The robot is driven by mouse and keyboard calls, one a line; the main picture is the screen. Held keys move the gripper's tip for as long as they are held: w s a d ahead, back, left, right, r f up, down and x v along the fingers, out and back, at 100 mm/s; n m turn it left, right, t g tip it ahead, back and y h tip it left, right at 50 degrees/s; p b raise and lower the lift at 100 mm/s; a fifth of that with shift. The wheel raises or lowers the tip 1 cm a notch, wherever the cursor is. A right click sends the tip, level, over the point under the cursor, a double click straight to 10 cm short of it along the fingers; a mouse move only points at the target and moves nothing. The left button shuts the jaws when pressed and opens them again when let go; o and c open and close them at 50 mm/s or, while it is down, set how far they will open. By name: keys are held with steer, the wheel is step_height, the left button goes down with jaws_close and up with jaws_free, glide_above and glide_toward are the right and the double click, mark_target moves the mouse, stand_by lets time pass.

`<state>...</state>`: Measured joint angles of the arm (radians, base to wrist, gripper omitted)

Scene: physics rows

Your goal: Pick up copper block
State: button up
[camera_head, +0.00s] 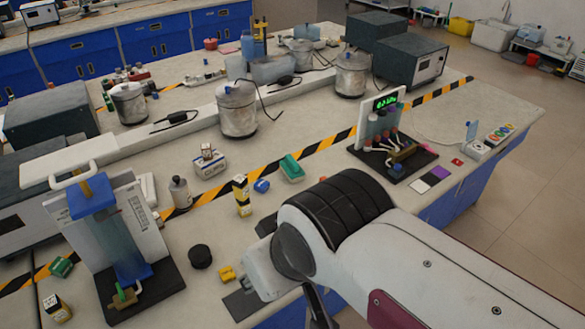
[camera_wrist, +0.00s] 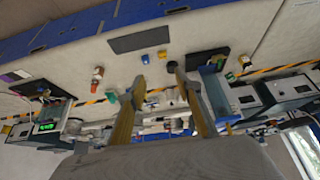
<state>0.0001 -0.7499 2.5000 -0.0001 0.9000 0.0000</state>
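My gripper (camera_wrist: 159,76) shows in the wrist view with its two fingers spread wide apart and nothing between them, high above the bench. In the head view my arm hides it. A small reddish-brown item (camera_wrist: 97,75) stands on the bench left of the fingers in the wrist view. It could be the copper block, but it is too small to be sure. My arm seems to cover that spot in the head view. No other item is clearly copper-coloured.
The bench holds a tall blue apparatus (camera_head: 108,225), a black cylinder (camera_head: 200,256), a yellow piece (camera_head: 227,273), a yellow-black box (camera_head: 241,195), a green box (camera_head: 291,168) and a wired board (camera_head: 392,155). Metal pots (camera_head: 237,108) stand behind. Some clear bench lies between the small items.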

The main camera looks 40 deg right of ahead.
steer(key=w+d+f+m+t+h, duration=0.1)
steer(key=w+d+f+t+h, duration=0.15)
steer(key=w+d, duration=0.85)
steer(key=w+d+f+t+h, duration=0.1)
steer(key=w+d+f+h, duration=0.15)
steer(key=w+d, duration=0.95)
steer(key=d+f+t, duration=0.1)
steer(key=d+f, duration=0.3)
steer(key=f, duration=0.1)
steer(key=d+f+t+y, duration=0.1)
steer(key=d+f, duration=0.4)
steer(key=f, duration=0.1)
steer(key=w+d+f+m+t, duration=0.1)
steer(key=d+f, duration=0.3)
steer(key=f, duration=0.2)
steer(key=shift+w+d+f+t+y, duration=0.1)
steer(key=shift+d+f+t+y, duration=0.15)
steer(key=shift+d+y, duration=0.15)
steer(key=shift+s+d+f+m, duration=0.25)
steer(key=shift+s+f+m, duration=0.1)
steer(key=shift+f, duration=0.2)
steer(key=shift+w, duration=0.1)
steer(key=shift+x, duration=1.2)
steer(key=shift+w, duration=0.1)
